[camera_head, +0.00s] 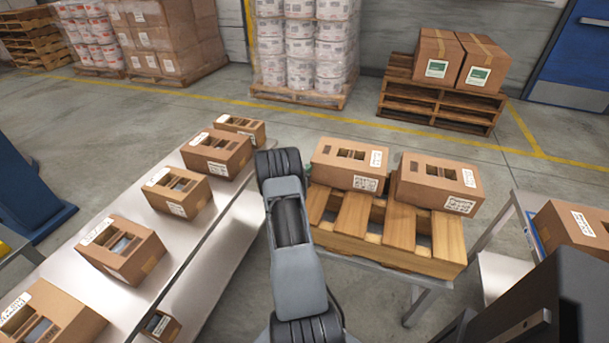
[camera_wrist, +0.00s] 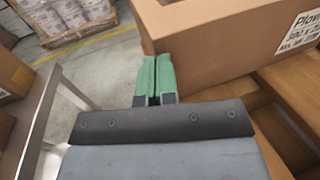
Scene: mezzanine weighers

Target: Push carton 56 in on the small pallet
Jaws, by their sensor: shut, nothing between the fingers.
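A small wooden pallet (camera_head: 438,238) lies on a metal stand and bears two brown cartons along its far side. The left carton (camera_head: 327,172) and the right carton (camera_head: 436,172) stand side by side with a narrow gap. No number 56 is readable on either, so I cannot tell which is carton 56. My gripper shows its green fingertips (camera_wrist: 153,78) shut and empty, low at the near left corner of the left carton, which fills the upper right of the wrist view (camera_wrist: 215,42). Whether they touch it is unclear. My arm hides most of the gripper in the head view.
A long bench (camera_head: 218,237) with several open-topped cartons runs along the left. Another carton (camera_head: 577,232) stands on a table at the right. Behind are a wooden pallet stack (camera_head: 437,104) with two boxes and a wrapped load of white tubs (camera_head: 303,55). The floor between is clear.

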